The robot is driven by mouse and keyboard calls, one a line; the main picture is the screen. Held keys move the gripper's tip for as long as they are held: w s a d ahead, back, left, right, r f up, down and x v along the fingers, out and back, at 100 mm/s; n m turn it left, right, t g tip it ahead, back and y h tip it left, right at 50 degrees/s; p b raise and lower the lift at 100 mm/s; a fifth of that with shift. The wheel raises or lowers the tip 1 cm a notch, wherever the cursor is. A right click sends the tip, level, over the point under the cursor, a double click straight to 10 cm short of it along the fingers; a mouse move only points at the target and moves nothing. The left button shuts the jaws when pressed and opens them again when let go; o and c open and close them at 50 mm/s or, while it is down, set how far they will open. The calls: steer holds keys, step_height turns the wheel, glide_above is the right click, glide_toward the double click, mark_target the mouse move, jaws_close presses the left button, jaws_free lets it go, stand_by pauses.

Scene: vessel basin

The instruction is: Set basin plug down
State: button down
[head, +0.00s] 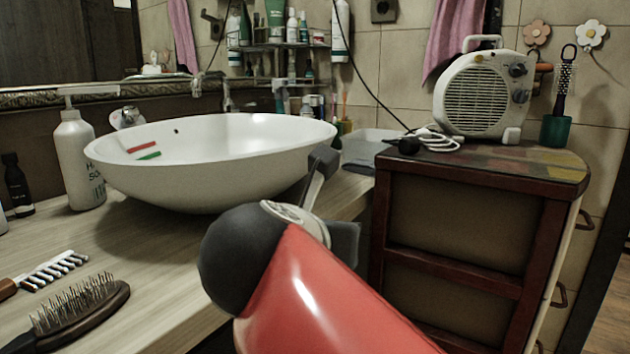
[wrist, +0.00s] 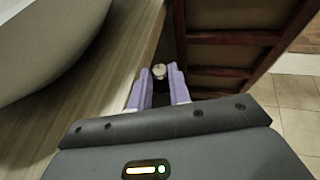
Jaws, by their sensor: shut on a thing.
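The basin plug (wrist: 160,71), a small round pale metal piece, sits between the tips of my gripper (wrist: 159,74) in the wrist view. The purple fingers are closed on it. Below it, the gap between the counter's edge and the wooden cabinet shows. In the head view my red arm covers the lower middle, and the plug cannot be made out there. The white basin (head: 210,180) stands on the wooden counter (head: 150,270), to the left of my gripper. A red and a green strip show on its inner wall.
The dark red cabinet (head: 455,240) stands on the right, with a fan heater (head: 485,95) and its cable on top. A soap bottle (head: 78,160), hairbrush (head: 80,312) and comb (head: 52,271) are at the left. Bare counter lies in front of the basin.

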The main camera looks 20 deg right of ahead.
steer(key=p, duration=0.1)
glide_toward(355, 186)
steer(key=w, duration=0.1)
steer(key=w+d, duration=0.2)
steer(key=shift+w+d+r, duration=0.2)
steer(key=shift+w+r, duration=0.05)
steer(key=w+d, duration=0.1)
steer(key=w+d+p, duration=0.1)
steer(key=w, duration=0.2)
steer(key=shift+w+d, duration=0.1)
steer(key=shift+d, duration=0.3)
steer(key=shift+a+f+b, duration=0.1)
steer(key=shift+b, duration=0.25)
steer(key=shift+f, duration=0.1)
steer(key=c, duration=1.3)
jaws_free()
